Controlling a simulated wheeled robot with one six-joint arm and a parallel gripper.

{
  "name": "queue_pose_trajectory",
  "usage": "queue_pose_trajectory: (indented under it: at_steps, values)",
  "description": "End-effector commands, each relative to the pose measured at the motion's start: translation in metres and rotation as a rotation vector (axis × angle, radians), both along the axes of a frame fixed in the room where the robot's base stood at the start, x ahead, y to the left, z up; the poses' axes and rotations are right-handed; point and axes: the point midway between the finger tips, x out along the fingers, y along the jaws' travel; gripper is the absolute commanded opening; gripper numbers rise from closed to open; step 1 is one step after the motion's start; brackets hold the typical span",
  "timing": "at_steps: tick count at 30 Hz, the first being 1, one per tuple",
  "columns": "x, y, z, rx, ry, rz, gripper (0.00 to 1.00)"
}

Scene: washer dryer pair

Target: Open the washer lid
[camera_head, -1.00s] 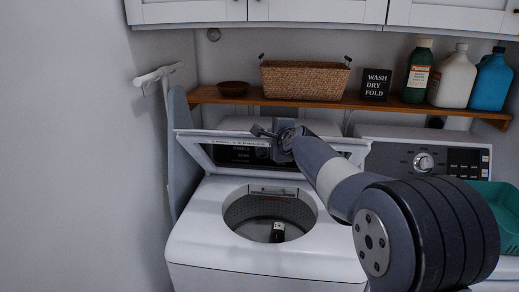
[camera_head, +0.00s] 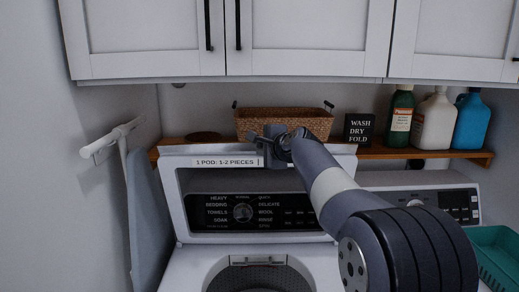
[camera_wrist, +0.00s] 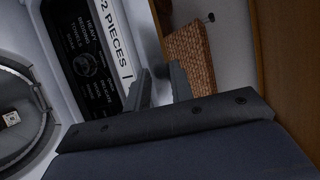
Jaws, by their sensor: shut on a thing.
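The white washer (camera_head: 182,268) stands in the lower middle of the head view. Its lid (camera_head: 174,162) is raised and stands near upright, with a label reading "1 POD: 1-2 PIECES". The dark control panel (camera_head: 244,212) shows through the lid's window. The drum opening (camera_head: 258,279) is uncovered and also shows at the left of the wrist view (camera_wrist: 15,118). My gripper (camera_head: 273,143) is shut on the lid's top edge, right of the label. In the wrist view its fingers (camera_wrist: 160,86) are beside the label; their exact contact is hard to see.
A wooden shelf (camera_head: 380,156) just behind the lid holds a wicker basket (camera_head: 290,122), a sign (camera_head: 358,130) and several bottles. White cabinets (camera_head: 310,38) hang above. A dryer (camera_head: 440,200) and teal basket (camera_head: 497,255) stand at right; an ironing board (camera_head: 148,215) at left.

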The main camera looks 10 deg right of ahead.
Motion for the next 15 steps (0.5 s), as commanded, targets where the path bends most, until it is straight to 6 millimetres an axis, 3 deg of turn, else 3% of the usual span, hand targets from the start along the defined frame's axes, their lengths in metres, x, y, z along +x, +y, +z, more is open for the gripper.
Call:
queue_pose_trajectory:
  at_steps: [12,13,15]
  values:
    - [0.0002,-0.0008,0.0009,-0.002,-0.002,0.000,0.00]
    - [0.0002,-0.0008,0.0008,-0.002,-0.002,0.000,0.23]
    - [0.0002,-0.0008,0.0004,-0.002,-0.002,0.000,0.29]
